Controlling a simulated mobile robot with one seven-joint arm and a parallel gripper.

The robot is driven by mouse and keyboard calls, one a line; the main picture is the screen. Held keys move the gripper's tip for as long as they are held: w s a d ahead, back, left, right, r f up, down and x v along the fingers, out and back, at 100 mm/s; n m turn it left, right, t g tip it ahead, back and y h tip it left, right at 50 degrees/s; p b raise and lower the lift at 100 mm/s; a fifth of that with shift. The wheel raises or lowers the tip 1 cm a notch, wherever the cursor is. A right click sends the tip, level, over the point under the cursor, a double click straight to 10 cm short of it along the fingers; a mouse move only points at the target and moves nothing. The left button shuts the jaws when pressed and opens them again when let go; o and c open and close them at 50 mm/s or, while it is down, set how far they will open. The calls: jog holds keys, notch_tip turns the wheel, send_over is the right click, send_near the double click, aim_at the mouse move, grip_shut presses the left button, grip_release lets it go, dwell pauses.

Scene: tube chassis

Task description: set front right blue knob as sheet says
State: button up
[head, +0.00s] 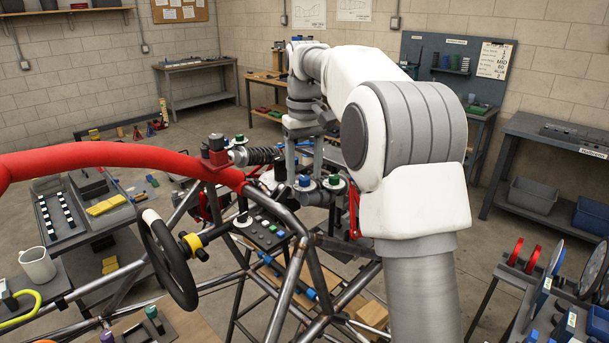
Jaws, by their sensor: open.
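A blue knob (305,181) sits on a light round collar at the right side of the tube chassis, beside a green knob (334,180). My gripper (304,174) points down over the blue knob, its two fingers apart, one on each side of it in the picture. I cannot tell whether the fingertips touch the knob or how far down they reach. The knob's setting marks are too small to read. A white sheet (494,60) hangs on the blue pegboard at the back right. Its lines include "MID", "60" and "BLUE"; the rest is hard to read.
A red padded tube (120,158) crosses the left. A steering wheel (168,259) and a button panel (262,231) sit left of the knobs. Another damper with a green knob (240,139) stands further left. Steel chassis tubes (288,290) surround the space below my gripper.

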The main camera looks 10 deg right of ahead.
jog(key=shift+f, duration=0.25)
grip_shut()
jog(key=shift+r+m+p, duration=0.1)
jog(key=shift+m+p, duration=0.2)
jog(key=m+p, duration=0.2)
jog(key=shift+r+m, duration=0.1)
jog(key=shift+m, duration=0.3)
jog(key=shift+m+p, duration=1.3)
jog(key=shift+m, duration=0.9)
